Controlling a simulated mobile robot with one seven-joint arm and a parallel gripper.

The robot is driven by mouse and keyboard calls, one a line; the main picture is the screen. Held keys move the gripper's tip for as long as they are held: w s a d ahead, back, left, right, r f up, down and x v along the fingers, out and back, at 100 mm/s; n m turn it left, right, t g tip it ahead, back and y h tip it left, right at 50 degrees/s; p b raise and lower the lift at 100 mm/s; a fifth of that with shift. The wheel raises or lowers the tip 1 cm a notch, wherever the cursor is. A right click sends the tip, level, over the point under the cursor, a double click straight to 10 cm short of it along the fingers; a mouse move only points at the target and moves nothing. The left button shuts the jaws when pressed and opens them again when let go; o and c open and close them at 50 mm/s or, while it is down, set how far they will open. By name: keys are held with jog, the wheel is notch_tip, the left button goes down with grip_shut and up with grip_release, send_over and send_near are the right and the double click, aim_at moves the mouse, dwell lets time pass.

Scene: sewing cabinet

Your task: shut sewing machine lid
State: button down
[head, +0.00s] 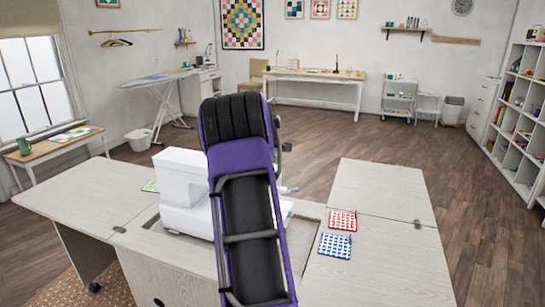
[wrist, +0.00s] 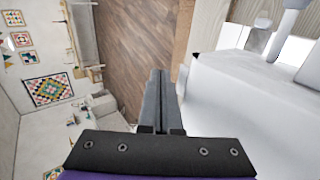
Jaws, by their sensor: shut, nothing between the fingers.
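A white sewing machine (head: 183,178) stands upright in the recess of a pale wood sewing cabinet (head: 165,262). My purple and black arm hides much of the machine in the head view. Flat pale leaves lie open on the left (head: 82,200) and right (head: 378,270), with small dark hinges; I cannot tell which panel is the lid. In the wrist view my gripper (wrist: 158,75) is shut and empty, beside the white machine (wrist: 235,100), which fills the right side. I cannot tell whether they touch. The fingertips are hidden behind my arm in the head view.
A red patterned cloth (head: 343,220) and a blue one (head: 335,245) lie on the right leaf near the recess. A green piece (head: 151,186) lies by the machine's left. Open wooden floor (head: 455,190) surrounds the cabinet. A shelf unit (head: 520,125) stands far right.

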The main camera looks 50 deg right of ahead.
jog(key=shift+f, duration=0.1)
dwell(0.6)
jog(key=v, duration=1.7)
jog(key=shift+a+b, duration=0.15)
jog(key=shift+b, duration=0.3)
jog(key=shift+s, duration=0.15)
